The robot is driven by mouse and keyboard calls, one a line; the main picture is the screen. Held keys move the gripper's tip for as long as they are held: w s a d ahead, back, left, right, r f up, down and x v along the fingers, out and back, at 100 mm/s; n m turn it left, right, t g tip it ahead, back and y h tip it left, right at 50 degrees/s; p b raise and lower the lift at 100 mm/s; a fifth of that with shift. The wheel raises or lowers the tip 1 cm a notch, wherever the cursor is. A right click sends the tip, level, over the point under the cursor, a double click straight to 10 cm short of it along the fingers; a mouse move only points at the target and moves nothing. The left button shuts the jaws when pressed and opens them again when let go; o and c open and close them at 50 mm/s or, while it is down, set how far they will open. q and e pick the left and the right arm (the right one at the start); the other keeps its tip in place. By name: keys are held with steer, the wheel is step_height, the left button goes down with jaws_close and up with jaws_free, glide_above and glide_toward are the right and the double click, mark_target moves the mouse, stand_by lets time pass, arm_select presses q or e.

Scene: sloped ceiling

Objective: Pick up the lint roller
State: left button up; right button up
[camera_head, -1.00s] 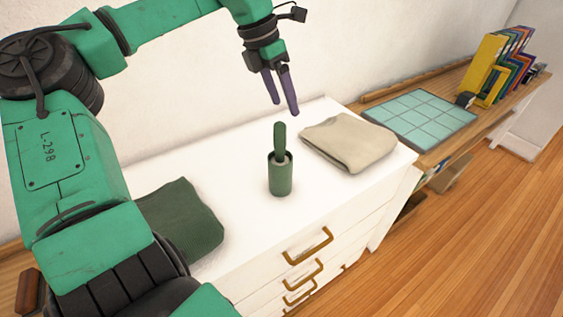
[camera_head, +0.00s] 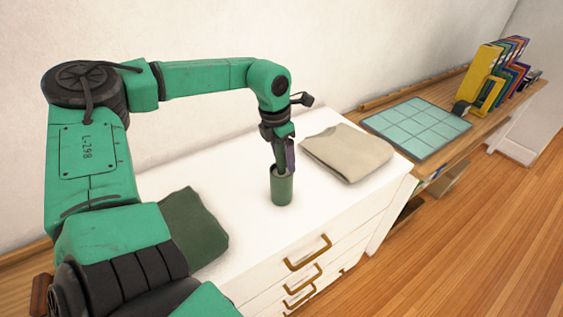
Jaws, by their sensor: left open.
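The lint roller (camera_head: 282,188) is a green cylinder with an upright handle. It stands on the white dresser top (camera_head: 240,225), and only its lower body shows clearly. My left gripper (camera_head: 283,168) points down right over it, with its dark fingers at the handle. The fingers are open, one on each side as far as I can see, and they hide most of the handle. Whether they touch it I cannot tell. My right gripper is not in view.
A folded beige cloth (camera_head: 347,152) lies just right of the roller. A folded dark green cloth (camera_head: 195,228) lies to the left, near my arm. A wooden bench at the right holds a teal grid panel (camera_head: 417,127) and several upright binders (camera_head: 495,75). The wall is close behind.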

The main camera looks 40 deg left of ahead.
arm_select(q)
jaws_close()
stand_by(1.4)
